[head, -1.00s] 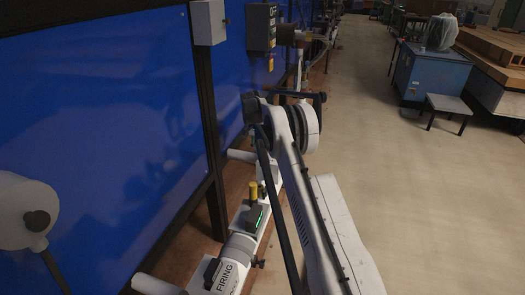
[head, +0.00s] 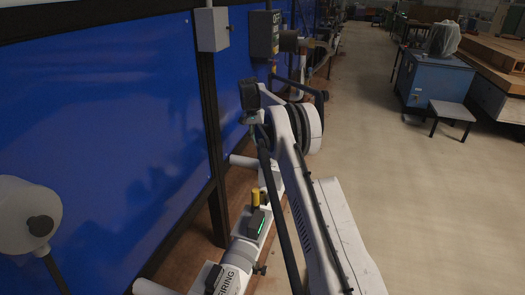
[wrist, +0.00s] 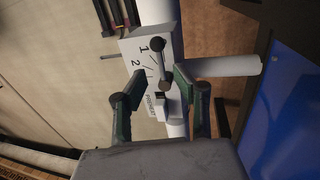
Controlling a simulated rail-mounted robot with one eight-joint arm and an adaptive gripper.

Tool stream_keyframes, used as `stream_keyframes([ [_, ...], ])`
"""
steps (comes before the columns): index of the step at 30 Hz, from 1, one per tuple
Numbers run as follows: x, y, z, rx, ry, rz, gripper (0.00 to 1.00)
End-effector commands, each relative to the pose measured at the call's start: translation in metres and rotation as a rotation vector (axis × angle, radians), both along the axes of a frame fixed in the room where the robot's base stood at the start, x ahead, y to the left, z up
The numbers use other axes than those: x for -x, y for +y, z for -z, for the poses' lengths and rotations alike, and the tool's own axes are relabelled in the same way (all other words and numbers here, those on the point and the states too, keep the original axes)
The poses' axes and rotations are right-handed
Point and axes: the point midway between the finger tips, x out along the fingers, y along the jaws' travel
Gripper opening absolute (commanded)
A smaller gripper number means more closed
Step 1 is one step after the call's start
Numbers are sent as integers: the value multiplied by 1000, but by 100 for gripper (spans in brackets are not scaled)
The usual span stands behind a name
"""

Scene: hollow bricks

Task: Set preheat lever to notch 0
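The preheat panel (wrist: 138,48) is a pale plate on a white pipe, marked 1, 2 and PREHEAT, in the wrist view. The lever (wrist: 163,66) is a grey rod with a dark round knob at its upper end, beside the numerals. My gripper (wrist: 160,78) is open, with one green-padded finger on each side of the lever's lower part. No contact with the lever is clear. I cannot make out a 0 mark. In the head view, my arm hides the preheat lever.
A white pipe marked FIRING (head: 229,280) carries a yellow knob (head: 255,196) and a green-lit box (head: 256,221). A blue wall panel (head: 110,140) and dark post (head: 213,150) stand left.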

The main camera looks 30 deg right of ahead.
Motion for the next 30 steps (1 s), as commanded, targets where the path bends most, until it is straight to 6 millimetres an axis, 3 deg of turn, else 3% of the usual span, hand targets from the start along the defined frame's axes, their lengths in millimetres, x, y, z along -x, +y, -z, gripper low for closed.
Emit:
stream_keyframes([
  [3, -3, 3, -19, 0, 0, -1, 28],
  [9, -5, 5, -35, 0, 0, 0, 28],
  [26, -5, 5, -37, 0, 0, 0, 28],
  [30, -4, 10, -47, 0, -8, -11, 28],
])
